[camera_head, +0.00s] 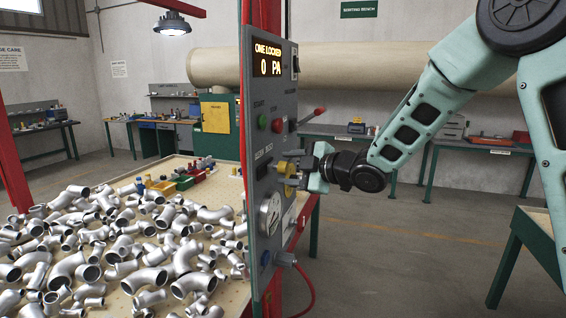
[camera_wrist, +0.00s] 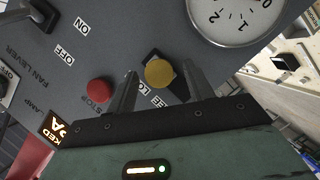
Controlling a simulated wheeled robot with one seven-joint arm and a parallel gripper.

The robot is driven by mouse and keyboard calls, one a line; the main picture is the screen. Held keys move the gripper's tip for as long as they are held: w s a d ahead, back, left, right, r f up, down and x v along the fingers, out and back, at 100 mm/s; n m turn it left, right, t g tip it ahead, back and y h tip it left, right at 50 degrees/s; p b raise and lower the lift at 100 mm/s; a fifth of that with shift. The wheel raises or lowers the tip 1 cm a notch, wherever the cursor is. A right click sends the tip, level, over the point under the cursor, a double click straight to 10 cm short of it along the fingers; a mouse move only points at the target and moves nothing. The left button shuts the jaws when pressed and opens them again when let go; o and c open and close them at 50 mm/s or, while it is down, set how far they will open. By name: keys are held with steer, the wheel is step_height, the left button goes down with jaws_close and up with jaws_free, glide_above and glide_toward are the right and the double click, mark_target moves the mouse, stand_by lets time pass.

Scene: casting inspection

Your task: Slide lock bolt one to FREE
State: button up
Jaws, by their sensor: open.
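The lock bolt's round yellow knob (camera_wrist: 159,73) sits on the grey control panel (camera_wrist: 110,30) in the wrist view, beside a dark slot and a white label partly hidden by my gripper. In the head view the yellow knob (camera_head: 283,168) is on the panel's face, seen at a steep angle. My gripper (camera_wrist: 158,80) is open, with one finger on each side of the knob in the wrist view. I cannot tell whether either finger touches it. In the head view my gripper (camera_head: 297,172) is close against the panel at the knob. The display (camera_head: 267,60) reads "ONE LOCKED" and "0 PA".
A red STOP button (camera_wrist: 99,91) is just left of my fingers, and a round gauge (camera_wrist: 232,18) is at upper right. A red-tipped lever (camera_head: 312,115) sticks out from the panel. A table (camera_head: 125,290) of metal pipe elbows stands left.

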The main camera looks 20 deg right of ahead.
mark_target(265, 174)
steer(key=shift+x, duration=1.2)
jaws_close()
steer(key=shift+s+a+f, duration=0.15)
steer(key=shift+s, duration=0.15)
steer(key=shift+s+a+b, duration=1)
steer(key=shift+s+b, duration=0.25)
steer(key=shift+s, duration=0.1)
jaws_free()
